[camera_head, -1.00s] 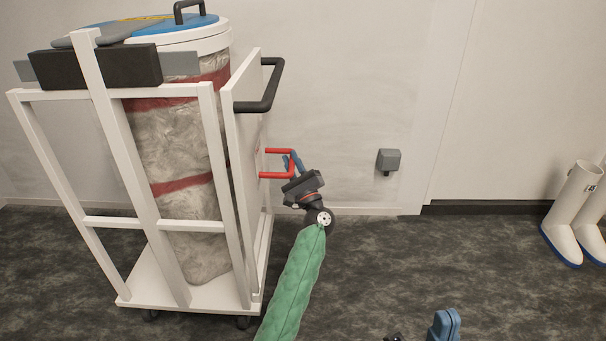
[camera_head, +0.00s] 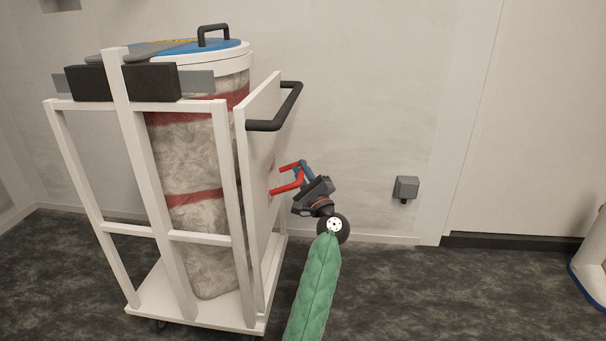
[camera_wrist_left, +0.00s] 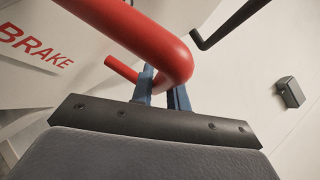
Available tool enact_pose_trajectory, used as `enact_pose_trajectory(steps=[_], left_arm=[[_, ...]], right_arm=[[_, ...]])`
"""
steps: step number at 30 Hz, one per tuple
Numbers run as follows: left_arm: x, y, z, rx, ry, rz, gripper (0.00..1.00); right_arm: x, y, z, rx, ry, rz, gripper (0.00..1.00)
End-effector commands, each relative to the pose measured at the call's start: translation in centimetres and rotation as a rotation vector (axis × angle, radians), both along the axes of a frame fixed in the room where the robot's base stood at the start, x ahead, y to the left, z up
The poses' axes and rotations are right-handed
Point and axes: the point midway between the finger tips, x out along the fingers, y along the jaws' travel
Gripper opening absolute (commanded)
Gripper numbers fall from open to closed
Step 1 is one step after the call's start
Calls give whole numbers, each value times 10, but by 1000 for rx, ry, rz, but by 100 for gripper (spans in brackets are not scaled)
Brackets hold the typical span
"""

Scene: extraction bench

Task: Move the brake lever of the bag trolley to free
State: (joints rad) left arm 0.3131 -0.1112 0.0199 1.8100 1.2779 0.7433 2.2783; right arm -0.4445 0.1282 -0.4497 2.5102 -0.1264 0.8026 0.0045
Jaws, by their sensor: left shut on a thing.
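The bag trolley (camera_head: 129,190) is a white frame on the left of the head view, holding a grey bag with red bands. The brake lever (camera_head: 285,190) is a red U-shaped bar on its right side panel, with its outer end tilted up. In the left wrist view the lever (camera_wrist_left: 135,28) crosses close in front of me. My left gripper (camera_head: 301,168) is shut on the lever's outer bar. My right gripper is out of view.
The word BRAKE (camera_wrist_left: 36,45) is printed on the panel. A black push handle (camera_head: 290,103) sticks out above the lever. A grey wall box (camera_head: 406,187) is to the right.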

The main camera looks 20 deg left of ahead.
Motion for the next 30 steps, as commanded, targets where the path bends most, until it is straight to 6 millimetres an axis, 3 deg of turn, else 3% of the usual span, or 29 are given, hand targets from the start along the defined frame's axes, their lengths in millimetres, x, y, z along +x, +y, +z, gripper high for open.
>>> enact_pose_trajectory(steps=[7,8,11,25,30], left_arm=[[0,0,2,2,-1,0,0],[0,0,2,2,-1,0,20],[0,0,2,2,-1,0,38],[1,-2,-1,2,2,0,38],[2,-15,-14,2,3,-1,38]], right_arm=[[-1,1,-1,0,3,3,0],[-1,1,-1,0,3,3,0],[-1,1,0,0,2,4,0],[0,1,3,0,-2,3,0],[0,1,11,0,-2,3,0]])
